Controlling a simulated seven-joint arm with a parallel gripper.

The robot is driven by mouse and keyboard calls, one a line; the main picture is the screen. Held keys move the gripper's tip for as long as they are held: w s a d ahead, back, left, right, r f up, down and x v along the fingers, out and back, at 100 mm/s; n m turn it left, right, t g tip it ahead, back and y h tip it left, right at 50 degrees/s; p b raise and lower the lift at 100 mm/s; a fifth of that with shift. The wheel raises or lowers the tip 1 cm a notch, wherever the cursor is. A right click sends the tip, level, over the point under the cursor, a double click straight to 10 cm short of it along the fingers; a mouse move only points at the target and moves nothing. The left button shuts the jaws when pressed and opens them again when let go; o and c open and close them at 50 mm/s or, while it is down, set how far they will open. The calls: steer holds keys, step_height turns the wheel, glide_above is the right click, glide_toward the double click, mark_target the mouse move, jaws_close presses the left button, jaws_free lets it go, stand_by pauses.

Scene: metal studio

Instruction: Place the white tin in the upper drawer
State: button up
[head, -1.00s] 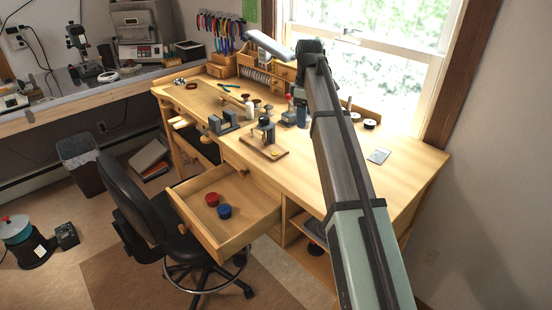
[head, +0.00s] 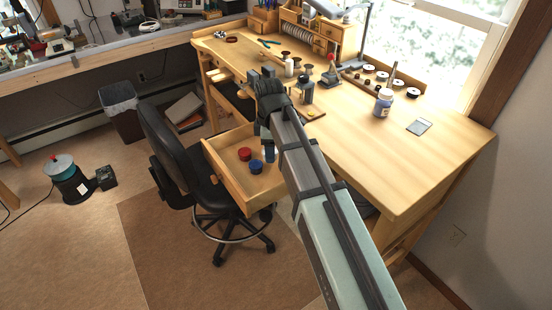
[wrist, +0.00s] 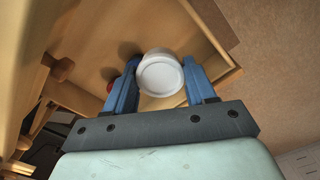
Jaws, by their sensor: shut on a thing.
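The white tin (wrist: 160,76) shows in the wrist view between the two blue fingers of my gripper (wrist: 160,62), which is shut on it. In the head view the tin is hidden, and my gripper (head: 268,153) points down over the open upper drawer (head: 223,179). The drawer is pulled out from the wooden bench. A red tin (head: 245,153) and a blue tin (head: 256,167) lie in it, left of my fingers. I cannot tell whether the white tin touches the drawer floor.
A black chair (head: 170,140) stands close to the left of the drawer. The bench top (head: 430,160) holds a jar (head: 383,103), a small flat plate (head: 419,127) and several spools at the back. Its right front part is clear.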

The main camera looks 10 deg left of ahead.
steer(key=shift+s+a+f, duration=0.2)
steer(key=shift+f, duration=0.45)
steer(key=shift+s+a+f, duration=0.2)
steer(key=shift+f, duration=5.3)
steer(key=o, duration=1)
steer(key=shift+f, duration=0.15)
steer(key=shift+o, duration=0.2)
step_height(320, 180, up, 12)
steer(key=shift+r, duration=0.2)
